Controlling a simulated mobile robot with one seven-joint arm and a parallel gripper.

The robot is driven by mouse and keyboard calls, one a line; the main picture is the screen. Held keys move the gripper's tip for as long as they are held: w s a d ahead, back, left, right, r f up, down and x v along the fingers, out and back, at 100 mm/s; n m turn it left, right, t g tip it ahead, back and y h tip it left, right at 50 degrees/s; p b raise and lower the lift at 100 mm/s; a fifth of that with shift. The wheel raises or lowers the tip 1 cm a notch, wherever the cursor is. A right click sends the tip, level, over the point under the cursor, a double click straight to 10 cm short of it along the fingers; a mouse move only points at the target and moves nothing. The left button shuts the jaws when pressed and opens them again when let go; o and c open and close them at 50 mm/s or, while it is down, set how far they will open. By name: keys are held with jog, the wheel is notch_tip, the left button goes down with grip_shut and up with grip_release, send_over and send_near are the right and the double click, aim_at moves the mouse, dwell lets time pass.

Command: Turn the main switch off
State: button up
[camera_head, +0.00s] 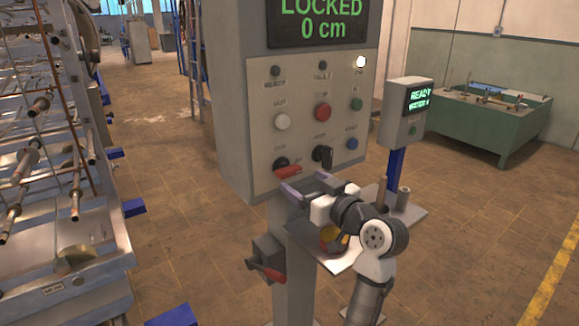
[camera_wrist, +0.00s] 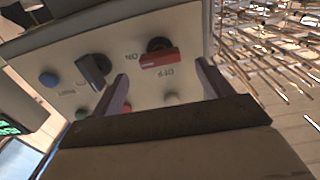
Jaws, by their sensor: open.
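A red-handled rotary switch (camera_head: 288,171) sits at the lower left of the grey control panel. In the wrist view its red handle (camera_wrist: 160,60) lies roughly level beside its dark hub, with the words ON and OFF printed around it upside down. I cannot tell for sure which word the handle points to. My gripper (camera_head: 305,187) is open and empty, just in front of and below this switch. In the wrist view the fingers of my gripper (camera_wrist: 163,88) stand apart on either side of the red handle, and no contact shows.
A black selector (camera_head: 323,156) is right of the red switch, with several buttons above. Another red-handled lever (camera_head: 268,271) is on the post below. A display (camera_head: 320,22) reads LOCKED 0 cm. A small box (camera_head: 404,113) reads READY. A metal rack (camera_head: 60,240) stands left.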

aim_at(292, 174)
jog(key=p+x, duration=0.1)
jog(key=x, duration=0.5)
jog(key=shift+w+a+p, duration=0.25)
jog(key=shift+w+p, duration=0.05)
jog(key=shift+p, duration=0.05)
jog(key=c, duration=1)
